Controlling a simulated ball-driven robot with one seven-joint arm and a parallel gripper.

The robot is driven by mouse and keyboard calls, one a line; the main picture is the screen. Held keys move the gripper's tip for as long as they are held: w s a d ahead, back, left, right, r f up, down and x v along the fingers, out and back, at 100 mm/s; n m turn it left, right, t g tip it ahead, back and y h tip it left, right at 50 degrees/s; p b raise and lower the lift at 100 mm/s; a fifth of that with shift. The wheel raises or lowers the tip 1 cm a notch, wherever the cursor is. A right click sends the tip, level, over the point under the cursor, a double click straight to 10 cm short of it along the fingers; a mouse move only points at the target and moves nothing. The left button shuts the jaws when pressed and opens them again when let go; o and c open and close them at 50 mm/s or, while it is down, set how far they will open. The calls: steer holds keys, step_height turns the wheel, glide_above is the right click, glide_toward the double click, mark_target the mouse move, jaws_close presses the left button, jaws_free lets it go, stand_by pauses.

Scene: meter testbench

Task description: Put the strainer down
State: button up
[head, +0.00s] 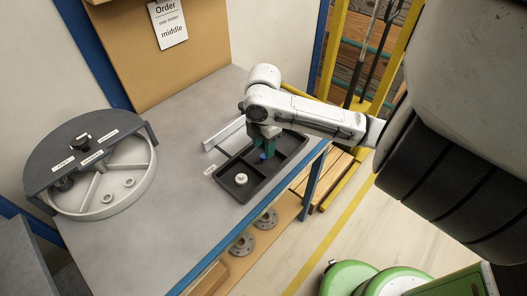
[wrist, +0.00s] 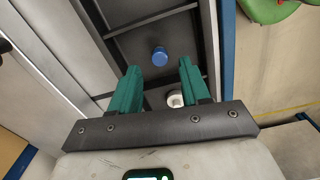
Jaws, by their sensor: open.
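A small blue round part (head: 264,156) is at the dark divided tray (head: 228,190), just below my gripper (head: 265,142). A white knob-like part (head: 241,178) sits in the tray's left compartment. I cannot tell for sure which of these is the strainer. In the wrist view, the teal fingers of my gripper (wrist: 161,68) are spread apart. The blue part (wrist: 159,56) shows between and just beyond the fingertips, with no finger seen touching it. The white part (wrist: 175,99) shows further down between the fingers.
A large round grey meter housing (head: 125,190) with a dark labelled half cover (head: 75,150) stands at the left of the grey bench (head: 165,225). A pale rail (head: 224,132) lies behind the tray. The bench middle is clear. An order sign (head: 168,22) hangs behind.

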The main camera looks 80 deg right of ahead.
mark_target(263, 156)
step_height(263, 156, up, 8)
steer(key=shift+r, duration=0.25)
stand_by(2.5)
